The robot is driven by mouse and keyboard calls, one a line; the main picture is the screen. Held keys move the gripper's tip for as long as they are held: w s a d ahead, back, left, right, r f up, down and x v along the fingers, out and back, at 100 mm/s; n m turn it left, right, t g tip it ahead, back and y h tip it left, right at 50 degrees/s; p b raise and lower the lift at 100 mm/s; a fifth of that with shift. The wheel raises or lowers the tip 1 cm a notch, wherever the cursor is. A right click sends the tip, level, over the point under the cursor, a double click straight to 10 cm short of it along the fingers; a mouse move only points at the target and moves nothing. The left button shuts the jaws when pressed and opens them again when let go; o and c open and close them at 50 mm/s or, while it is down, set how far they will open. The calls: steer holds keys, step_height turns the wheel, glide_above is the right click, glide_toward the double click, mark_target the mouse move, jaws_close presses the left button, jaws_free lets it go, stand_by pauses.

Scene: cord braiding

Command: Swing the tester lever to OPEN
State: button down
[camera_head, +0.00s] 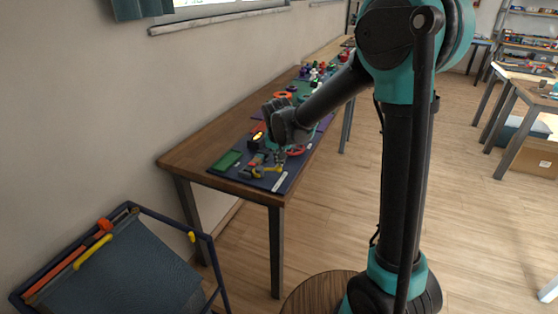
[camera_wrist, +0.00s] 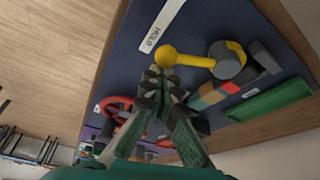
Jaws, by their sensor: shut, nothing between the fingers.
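The tester lever (camera_wrist: 190,59) is a yellow arm with a round ball knob. It runs from a grey round pivot (camera_wrist: 226,62) toward the left in the wrist view, its knob beside a white label reading HOLD (camera_wrist: 160,25). In the head view the yellow lever (camera_head: 271,170) is small, near the front of the table. My gripper (camera_wrist: 157,80) has its fingertips together and empty, just below the knob in the wrist view. Whether they touch it I cannot tell. My gripper also shows in the head view (camera_head: 281,157). No OPEN label is readable.
Red, teal and grey blocks (camera_wrist: 213,95) sit beside the pivot, near a green tray (camera_wrist: 270,100). A red ring (camera_wrist: 113,104) lies on the other side of my fingers. The blue mat (camera_head: 281,186) lies on a wooden table (camera_head: 185,152) with several objects further back.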

mark_target(280, 170)
steer(key=s+m+h, duration=0.1)
steer(key=m, duration=0.1)
steer(key=s+m, duration=0.2)
steer(key=m, duration=0.1)
steer(key=shift+s+h, duration=0.15)
steer(key=shift+h, duration=0.25)
steer(key=s+m, duration=0.1)
steer(key=m, duration=0.1)
steer(key=s+a+m+g+h, duration=0.1)
steer(key=m, duration=0.1)
steer(key=shift+s+m, duration=0.3)
steer(key=shift+s, duration=0.05)
steer(key=shift+s+a, duration=0.15)
steer(key=shift+s, duration=0.2)
